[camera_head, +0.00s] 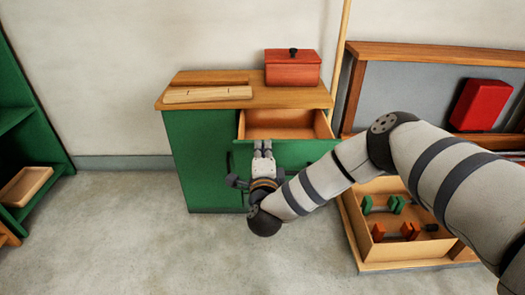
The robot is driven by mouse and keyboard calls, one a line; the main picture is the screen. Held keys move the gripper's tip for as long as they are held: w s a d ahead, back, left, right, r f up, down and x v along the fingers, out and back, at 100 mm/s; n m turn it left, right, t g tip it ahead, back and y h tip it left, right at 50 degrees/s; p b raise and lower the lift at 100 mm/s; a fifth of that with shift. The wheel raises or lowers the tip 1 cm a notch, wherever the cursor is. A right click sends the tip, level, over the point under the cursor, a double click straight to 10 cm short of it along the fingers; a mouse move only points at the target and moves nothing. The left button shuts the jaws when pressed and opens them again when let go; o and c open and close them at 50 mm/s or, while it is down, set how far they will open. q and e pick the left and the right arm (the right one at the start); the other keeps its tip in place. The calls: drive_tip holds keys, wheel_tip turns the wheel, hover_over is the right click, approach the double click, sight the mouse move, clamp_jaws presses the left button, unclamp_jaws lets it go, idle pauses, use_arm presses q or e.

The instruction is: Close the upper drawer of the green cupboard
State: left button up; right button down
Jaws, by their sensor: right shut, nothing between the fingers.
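The green cupboard (200,160) stands against the wall with a wooden top. Its upper drawer (286,132) is pulled out and its orange-brown inside shows, with nothing seen in it. My right gripper (263,144) is shut and empty, with its fingertips at the drawer's green front edge. I cannot tell whether they touch it. My right arm comes in from the right and hides part of the cupboard's lower front. My left gripper is not in view.
On the cupboard top are a red lidded box (293,70) and a pale wooden board (207,94). A wooden tray (356,232) with green and red pieces lies on the floor at right. A green shelf (28,130) stands at left. The floor at front left is clear.

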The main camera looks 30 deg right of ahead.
idle(0.3)
